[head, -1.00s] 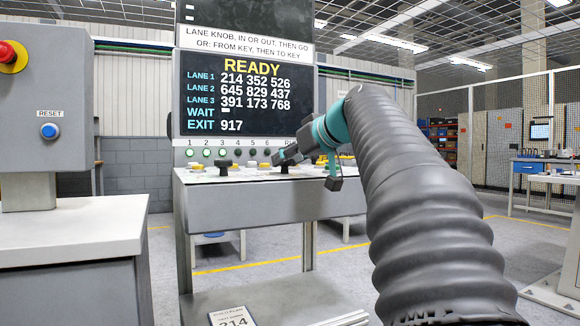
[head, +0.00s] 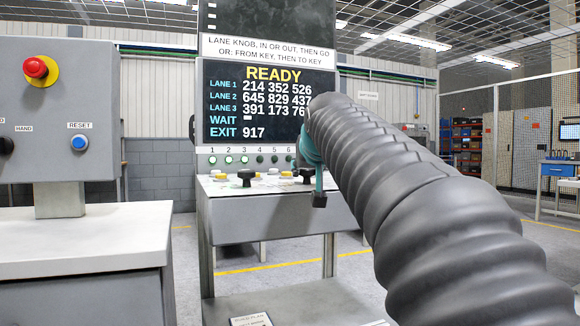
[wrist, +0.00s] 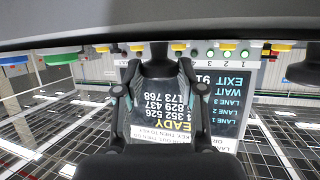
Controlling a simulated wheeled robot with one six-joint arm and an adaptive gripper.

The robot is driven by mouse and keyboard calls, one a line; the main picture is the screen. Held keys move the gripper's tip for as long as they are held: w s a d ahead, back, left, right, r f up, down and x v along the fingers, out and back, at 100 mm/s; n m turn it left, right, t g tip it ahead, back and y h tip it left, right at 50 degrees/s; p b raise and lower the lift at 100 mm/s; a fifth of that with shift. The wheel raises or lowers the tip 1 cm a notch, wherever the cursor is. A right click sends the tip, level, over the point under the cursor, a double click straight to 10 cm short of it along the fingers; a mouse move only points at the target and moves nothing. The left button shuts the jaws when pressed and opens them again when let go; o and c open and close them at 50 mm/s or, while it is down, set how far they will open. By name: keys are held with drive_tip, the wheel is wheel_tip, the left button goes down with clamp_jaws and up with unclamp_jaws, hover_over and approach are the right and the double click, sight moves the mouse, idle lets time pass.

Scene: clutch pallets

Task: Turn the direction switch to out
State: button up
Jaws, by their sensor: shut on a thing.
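A black knob (wrist: 158,68) is between the fingers of my gripper (wrist: 158,76) in the wrist view, which shows the panel upside down. The fingers are shut on it from both sides. In the head view this knob (head: 305,175) is at the right of the console top, partly covered by my arm; my fingers are hidden there. A second black knob (head: 246,177) stands to its left, free of my gripper; it also shows at the right edge of the wrist view (wrist: 303,70). I cannot read the knob's marks or which way it points.
The console screen (head: 262,105) reads READY. Yellow buttons (head: 221,177) stand beside the knobs, with numbered lamps (head: 228,160) behind. At the left is a grey box with a red emergency button (head: 37,67) and a blue reset button (head: 79,143). Floor between is clear.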

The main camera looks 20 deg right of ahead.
idle(0.5)
drive_tip(key=o, duration=1.1)
drive_tip(key=v, duration=1.2)
drive_tip(key=shift+a+r, duration=0.1)
drive_tip(key=s+a+f+n+g+y+p, duration=0.1)
drive_tip(key=s+f, duration=0.5)
drive_tip(key=f, duration=0.7)
drive_tip(key=s+a+f+n+g+y+p, duration=0.1)
drive_tip(key=s+a+f+g+p, duration=0.2)
drive_tip(key=f, duration=0.9)
drive_tip(key=s+a+f+n+g+y+p, duration=0.1)
drive_tip(key=s+a+f+g+p, duration=0.1)
drive_tip(key=s+a+f, duration=0.4)
drive_tip(key=shift+s+f+g+y, duration=0.1)
drive_tip(key=shift+s+f+g, duration=0.3)
drive_tip(key=shift+f, duration=0.85)
drive_tip(key=shift+s+f+g+y, duration=0.15)
drive_tip(key=shift+s+f, duration=0.5)
drive_tip(key=shift+f, duration=0.65)
drive_tip(key=shift+s+f+g+y, duration=0.1)
drive_tip(key=shift+s+f+g, duration=0.3)
drive_tip(key=shift+f, duration=0.85)
